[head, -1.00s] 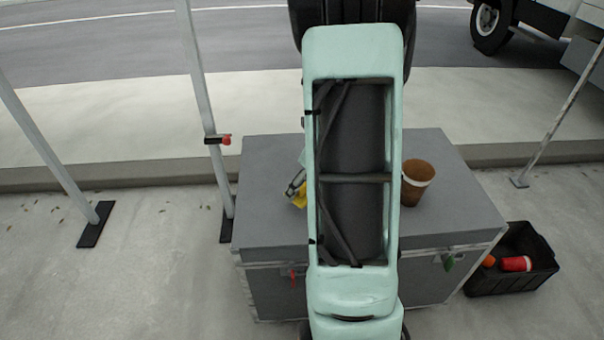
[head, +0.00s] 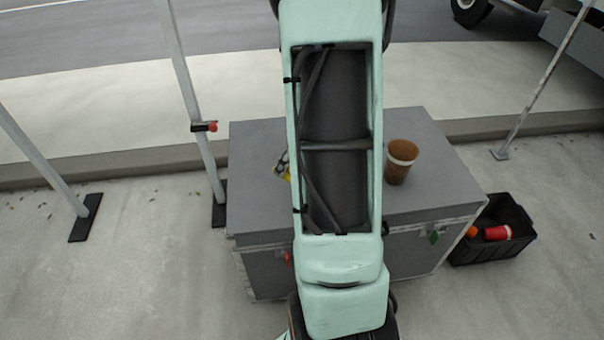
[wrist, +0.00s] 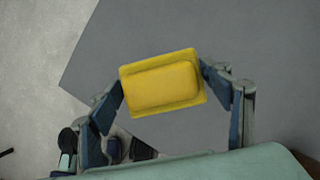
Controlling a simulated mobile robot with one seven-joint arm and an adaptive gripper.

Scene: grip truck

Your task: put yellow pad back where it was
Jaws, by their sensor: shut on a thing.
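The yellow pad (wrist: 162,82) is a rounded block with a raised middle, seen from above in the wrist view. My gripper (wrist: 161,84) is shut on it, one finger at its left end and one at its right end. The pad lies slightly tilted in the picture, over the grey top of the case. I cannot tell whether it touches that top. In the head view my arm hides most of the gripper; only a small yellow patch (head: 287,174) and a finger part show at the arm's left edge.
A grey case (head: 440,190) with metal edges stands on the concrete. A brown cup (head: 402,160) with a pale band stands on its top, right of my arm. A black crate (head: 510,245) with red and orange things is at the right. Stand poles (head: 185,80) rise at the left.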

